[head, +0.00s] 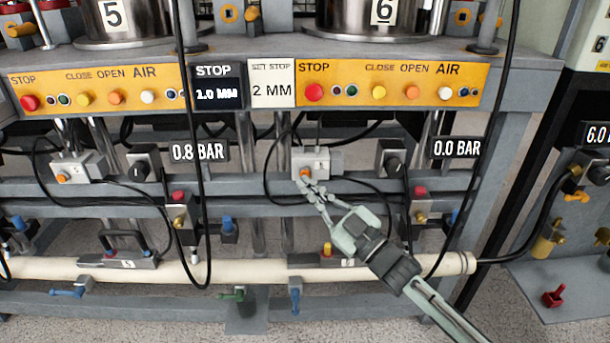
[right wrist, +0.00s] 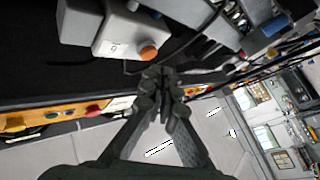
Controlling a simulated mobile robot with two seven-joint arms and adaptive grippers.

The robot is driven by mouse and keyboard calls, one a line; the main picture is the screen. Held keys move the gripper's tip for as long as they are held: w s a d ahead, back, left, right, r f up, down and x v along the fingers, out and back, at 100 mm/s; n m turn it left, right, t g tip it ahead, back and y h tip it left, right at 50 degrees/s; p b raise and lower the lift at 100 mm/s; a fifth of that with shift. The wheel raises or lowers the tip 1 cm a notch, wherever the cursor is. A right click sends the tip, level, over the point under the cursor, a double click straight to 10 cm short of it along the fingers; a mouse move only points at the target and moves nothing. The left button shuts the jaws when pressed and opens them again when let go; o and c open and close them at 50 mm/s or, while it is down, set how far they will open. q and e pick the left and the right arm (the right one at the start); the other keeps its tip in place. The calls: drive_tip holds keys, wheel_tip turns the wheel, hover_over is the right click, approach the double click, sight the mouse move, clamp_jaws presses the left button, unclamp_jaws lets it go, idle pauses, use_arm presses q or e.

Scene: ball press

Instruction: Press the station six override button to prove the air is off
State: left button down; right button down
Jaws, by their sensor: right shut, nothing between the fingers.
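The station six valve block (head: 321,163) is a pale box on the grey rail below the number 6 cylinder, with an orange button (head: 306,172) on its front. My right gripper (head: 303,186) is shut and empty, its fingertips just below the button. In the right wrist view the block (right wrist: 112,28) carries a label that looks like an upside-down 6. Its orange button (right wrist: 148,52) is just past the closed fingertips (right wrist: 160,78). I cannot tell whether they touch. The station six display (head: 457,148) reads 0.0 BAR. My left gripper is not in view.
A similar block with an orange button (head: 64,177) is at station five, beside a 0.8 BAR display (head: 199,152). Black hoses loop around both blocks. A yellow panel (head: 395,83) runs above, and a cream pipe (head: 230,271) below.

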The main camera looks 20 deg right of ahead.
idle(0.7)
drive_tip(key=shift+w+d, duration=0.1)
drive_tip(key=shift+w, duration=0.3)
drive_tip(key=shift+w+d, duration=0.15)
drive_tip(key=shift+w, duration=0.3)
idle(0.5)
idle(0.4)
drive_tip(key=shift+s+a+p, duration=0.25)
drive_tip(key=shift+s+p, duration=0.25)
drive_tip(key=shift+s, duration=0.35)
drive_tip(key=s+p, duration=0.1)
drive_tip(key=s, duration=0.1)
drive_tip(key=s+a+p, duration=0.1)
drive_tip(key=s, duration=0.2)
drive_tip(key=shift+a, duration=0.2)
